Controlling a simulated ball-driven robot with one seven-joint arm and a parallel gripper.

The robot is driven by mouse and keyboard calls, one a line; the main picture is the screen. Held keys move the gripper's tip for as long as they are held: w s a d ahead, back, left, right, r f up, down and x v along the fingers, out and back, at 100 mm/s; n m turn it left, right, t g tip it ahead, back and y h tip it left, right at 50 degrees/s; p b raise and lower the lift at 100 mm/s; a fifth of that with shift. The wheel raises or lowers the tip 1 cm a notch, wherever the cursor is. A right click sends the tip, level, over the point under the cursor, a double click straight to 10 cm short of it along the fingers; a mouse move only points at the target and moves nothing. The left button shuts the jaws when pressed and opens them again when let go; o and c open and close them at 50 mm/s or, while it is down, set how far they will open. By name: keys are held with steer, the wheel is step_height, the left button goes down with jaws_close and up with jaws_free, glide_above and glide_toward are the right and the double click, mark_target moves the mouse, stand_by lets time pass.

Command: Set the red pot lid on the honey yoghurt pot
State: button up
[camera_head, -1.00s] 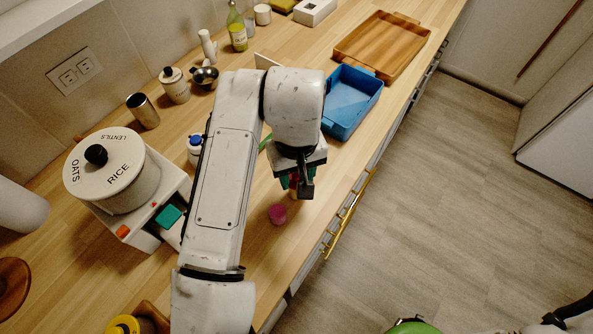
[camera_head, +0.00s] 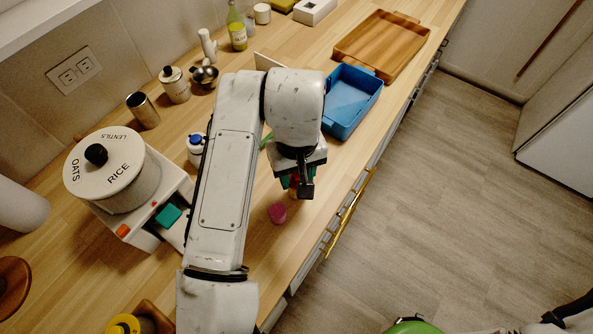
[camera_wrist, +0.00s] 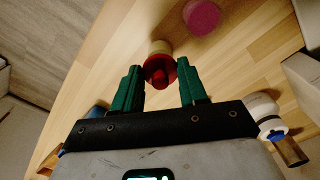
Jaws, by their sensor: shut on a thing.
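The red pot lid (camera_wrist: 159,74) is between the green fingertips of my gripper (camera_wrist: 160,68) in the wrist view, its knob towards the camera. My gripper is shut on it. A pale tan pot (camera_wrist: 160,46), which looks like the honey yoghurt pot, shows just past the lid, partly hidden by it. The lid overlaps the pot in this view; I cannot tell whether they touch. In the head view my gripper (camera_head: 296,184) is low over the counter, and its own body hides most of the lid and pot.
A magenta round thing (camera_head: 277,213) stands close by on the counter (camera_head: 330,195); it also shows in the wrist view (camera_wrist: 202,17). A blue tray (camera_head: 350,100) and a wooden tray (camera_head: 382,45) lie farther back. A white canister (camera_head: 115,180) stands left.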

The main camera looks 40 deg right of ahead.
steer(key=shift+f, duration=0.3)
steer(key=o, duration=1.1)
steer(key=shift+o, duration=0.2)
steer(key=o, duration=0.4)
steer(key=shift+o, duration=0.2)
steer(key=shift+r+p, duration=3)
steer(key=shift+r, duration=0.55)
steer(key=shift+f, duration=0.1)
